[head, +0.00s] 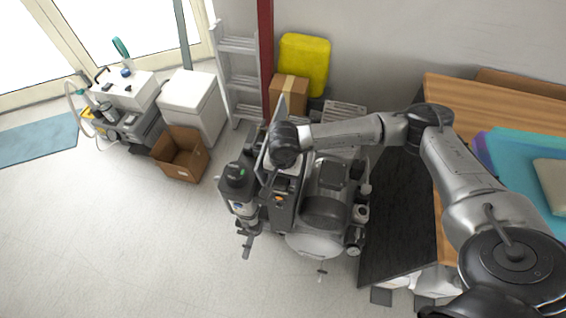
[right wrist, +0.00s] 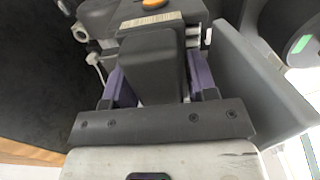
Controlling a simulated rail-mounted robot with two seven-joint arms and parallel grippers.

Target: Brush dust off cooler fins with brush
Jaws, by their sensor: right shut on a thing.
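My right gripper (right wrist: 162,78) is over the compressor (head: 325,205), its purple fingers closed on a dark grey block (right wrist: 152,62). The block looks like the brush's handle; no bristles show. In the head view my right wrist hides the fingers and the held block. The compressor's control box with an orange switch (right wrist: 154,4) lies beyond the block. A flat grey panel (right wrist: 255,80) stands close beside the gripper; I cannot make out cooler fins on it. Whether the held thing touches the compressor cannot be told. My left gripper is not in view.
A dark cylinder (head: 238,182) with a green mark stands at the compressor's left. An open cardboard box (head: 180,155), a white bin (head: 191,105) and a ladder (head: 238,75) stand farther back. A wooden table (head: 480,100) is at right. Floor at the front left is clear.

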